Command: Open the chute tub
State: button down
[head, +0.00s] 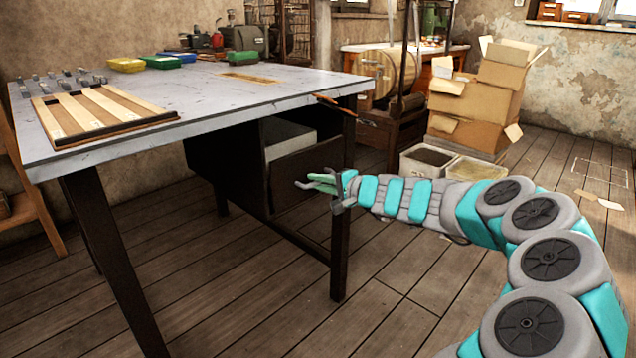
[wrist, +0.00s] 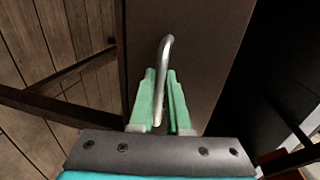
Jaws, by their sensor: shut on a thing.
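The chute tub (head: 310,172) is a dark brown front under the grey-topped bench, with a pale inner box (head: 290,138) showing above its edge. I cannot tell exactly how far it stands out. In the wrist view its brown face (wrist: 205,50) fills the middle and carries a bent metal bar handle (wrist: 165,55). My gripper (head: 322,183) is at the tub's front. In the wrist view the green fingers (wrist: 161,98) are on either side of the handle, shut on it. The handle's lower end is partly hidden between the fingers.
The bench (head: 215,100) has dark legs, one (head: 341,240) close by my gripper. Slatted wooden boards (head: 95,113) lie on its top. Cardboard boxes (head: 480,95) and low bins (head: 425,160) stand at the back right. The plank floor (head: 270,310) in front is clear.

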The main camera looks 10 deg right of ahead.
dwell(0.4)
jog(key=f+b+v, duration=0.2)
jog(key=b+v, duration=0.1)
jog(key=v, duration=1)
jog(key=s+f+b+v, duration=0.1)
jog(key=f+b+v, duration=0.2)
jog(key=v, duration=1)
jog(key=d+f+b+v, duration=0.1)
jog(key=f+b+v, duration=0.2)
jog(key=v, duration=1)
jog(key=shift+s+b, duration=0.35)
jog(key=shift+b, duration=0.4)
jog(key=shift+f, duration=0.1)
jog(key=c, duration=1.2)
grip_release()
jog(key=shift+o, duration=0.2)
jog(key=shift+d, duration=0.15)
